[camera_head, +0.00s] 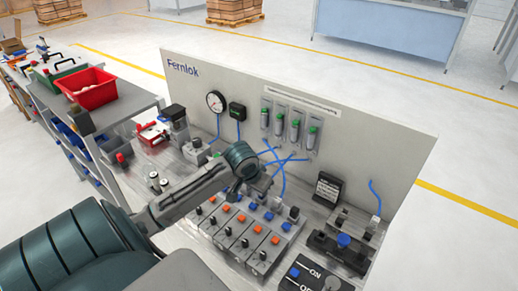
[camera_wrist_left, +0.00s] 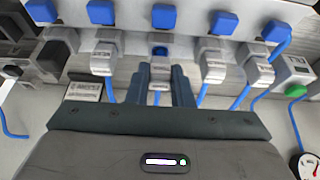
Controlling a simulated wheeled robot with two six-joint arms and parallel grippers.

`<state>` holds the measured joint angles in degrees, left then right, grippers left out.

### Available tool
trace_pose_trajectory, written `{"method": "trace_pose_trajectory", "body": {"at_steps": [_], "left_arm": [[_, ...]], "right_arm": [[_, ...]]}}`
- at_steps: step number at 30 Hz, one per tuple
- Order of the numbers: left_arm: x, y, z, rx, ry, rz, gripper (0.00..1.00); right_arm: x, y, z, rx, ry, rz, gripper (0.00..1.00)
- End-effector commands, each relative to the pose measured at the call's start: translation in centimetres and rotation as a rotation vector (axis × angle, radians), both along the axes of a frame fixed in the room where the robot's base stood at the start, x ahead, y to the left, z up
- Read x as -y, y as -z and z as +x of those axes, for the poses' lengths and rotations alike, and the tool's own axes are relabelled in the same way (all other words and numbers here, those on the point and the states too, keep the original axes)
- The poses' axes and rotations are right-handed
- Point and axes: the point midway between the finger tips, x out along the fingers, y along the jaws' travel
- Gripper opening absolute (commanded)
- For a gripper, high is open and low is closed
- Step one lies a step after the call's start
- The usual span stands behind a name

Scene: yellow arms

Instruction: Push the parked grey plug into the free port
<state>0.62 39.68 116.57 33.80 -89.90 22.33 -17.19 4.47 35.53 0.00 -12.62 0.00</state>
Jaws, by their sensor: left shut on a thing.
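My left gripper (camera_head: 263,186) is over the back edge of the valve block (camera_head: 233,229) in the head view. In the left wrist view its two fingers (camera_wrist_left: 161,70) are shut on a grey plug (camera_wrist_left: 159,77), with a blue cable behind it. A port with a blue ring and dark hole (camera_wrist_left: 160,51) lies directly ahead of the plug and looks empty. The plug lines up roughly with it; whether they touch is unclear. Grey plugs sit in neighbouring ports on the left (camera_wrist_left: 104,56) and right (camera_wrist_left: 212,66). My right gripper is not in view.
Blue buttons (camera_wrist_left: 163,17) line the block beyond the ports. An upright panel (camera_head: 350,130) stands close behind, with a gauge (camera_head: 215,101) and green-topped tubes (camera_head: 295,128). A black label stand (camera_head: 327,188) is to the right. Blue cables cross behind the gripper.

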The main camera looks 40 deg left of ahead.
Motion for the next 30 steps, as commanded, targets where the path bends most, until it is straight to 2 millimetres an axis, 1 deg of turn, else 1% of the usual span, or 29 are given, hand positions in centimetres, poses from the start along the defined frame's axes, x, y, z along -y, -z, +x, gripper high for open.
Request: {"method": "trace_pose_trajectory", "body": {"at_steps": [22, 30], "left_arm": [[0.0, 1.6, -0.1, -0.002, 0.0, 0.0, 0.0], [0.0, 1.7, -0.1, -0.004, 0.0, 0.0, 0.0]], "right_arm": [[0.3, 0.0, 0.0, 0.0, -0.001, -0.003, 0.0], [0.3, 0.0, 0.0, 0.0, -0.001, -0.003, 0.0]]}}
